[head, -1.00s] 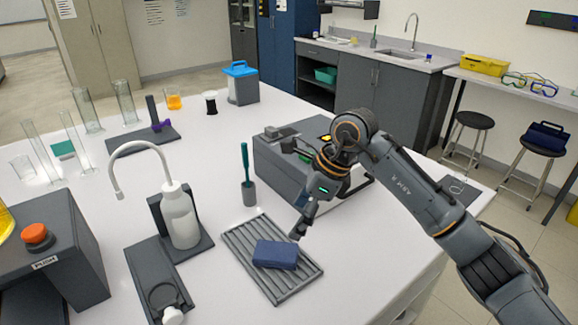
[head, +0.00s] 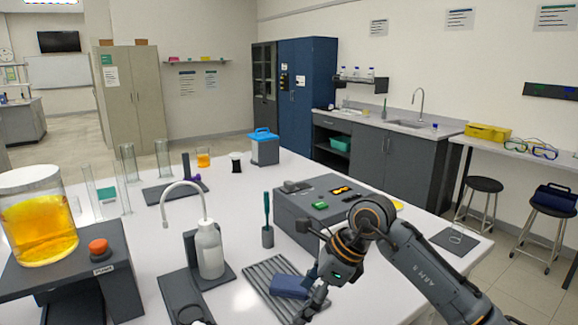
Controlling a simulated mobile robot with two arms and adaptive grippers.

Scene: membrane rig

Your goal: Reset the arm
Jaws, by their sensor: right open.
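My right arm comes in from the lower right, with its gripper (head: 312,301) low over the right side of a grey ribbed tray (head: 262,270). The right gripper is open and small in view, with nothing seen between its fingers. A dark blue block (head: 288,286) lies on the tray, just left of the gripper. The gripper hides part of its right end, and I cannot tell whether they touch. My left gripper is not in view.
A grey control box (head: 292,210) stands behind the arm. Glass cylinders stand farther back.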

